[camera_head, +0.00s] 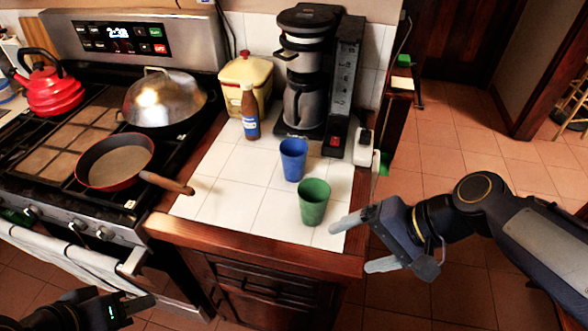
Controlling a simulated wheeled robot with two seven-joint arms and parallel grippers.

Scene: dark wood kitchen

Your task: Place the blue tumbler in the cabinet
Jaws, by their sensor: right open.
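The blue tumbler (293,160) stands upright on the white tiled counter, just behind and left of a green tumbler (314,202). My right gripper (357,248) is open and empty at the counter's right front edge, a little right of and in front of the green tumbler, touching neither tumbler. My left gripper (140,304) is low at the bottom left, in front of the stove, and only partly in frame; its jaw state is unclear. A dark wood cabinet front (270,285) shows below the counter, and it looks closed.
A coffee maker (305,75), brown bottle (250,112) and yellow canister (243,75) stand behind the tumblers. The stove at left holds a red pan (115,161), whose handle reaches over the counter, a domed lid (165,98) and a red kettle (50,90). The counter's front left is clear.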

